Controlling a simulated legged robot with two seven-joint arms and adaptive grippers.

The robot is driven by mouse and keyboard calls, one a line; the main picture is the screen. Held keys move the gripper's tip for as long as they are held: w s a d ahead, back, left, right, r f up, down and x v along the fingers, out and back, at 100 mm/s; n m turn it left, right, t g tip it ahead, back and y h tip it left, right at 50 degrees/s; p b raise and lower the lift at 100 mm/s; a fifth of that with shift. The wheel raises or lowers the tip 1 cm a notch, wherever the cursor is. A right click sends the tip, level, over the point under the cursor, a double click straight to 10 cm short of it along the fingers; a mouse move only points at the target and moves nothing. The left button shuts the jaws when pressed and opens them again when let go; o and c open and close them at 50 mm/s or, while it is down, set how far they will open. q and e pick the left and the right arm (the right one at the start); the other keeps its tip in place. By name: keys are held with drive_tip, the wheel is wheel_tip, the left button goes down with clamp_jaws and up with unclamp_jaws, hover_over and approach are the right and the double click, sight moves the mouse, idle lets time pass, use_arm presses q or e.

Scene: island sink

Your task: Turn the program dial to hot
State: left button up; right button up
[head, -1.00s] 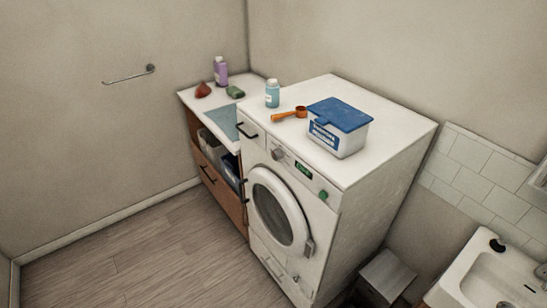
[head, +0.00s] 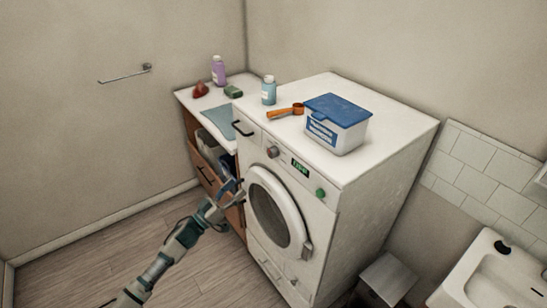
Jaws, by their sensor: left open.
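The white washing machine (head: 322,205) stands in the middle of the head view, its round door (head: 279,213) shut. The program dial (head: 273,152) is a grey-brown knob on the front panel, left of a small green-lit display (head: 300,166). The display's text is too small to read surely. My left gripper (head: 236,188) is open and empty, in front of the machine's left edge and the wooden cabinet, below and left of the dial and apart from it. My right gripper is not in view.
A green button (head: 320,193) sits right of the display. The cabinet (head: 207,174) adjoins at left. A sink (head: 490,275) is at lower right. Floor in front is free.

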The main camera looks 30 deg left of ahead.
sight(270, 155)
use_arm(q)
drive_tip(key=x, duration=1.6)
drive_tip(key=shift+w+a+f, duration=0.1)
drive_tip(key=shift+w+a, duration=0.1)
drive_tip(key=shift+w, duration=0.1)
drive_tip(key=shift+a, duration=0.2)
drive_tip(key=shift+c, duration=0.2)
drive_tip(key=shift+d, duration=0.15)
drive_tip(key=c, duration=1.1)
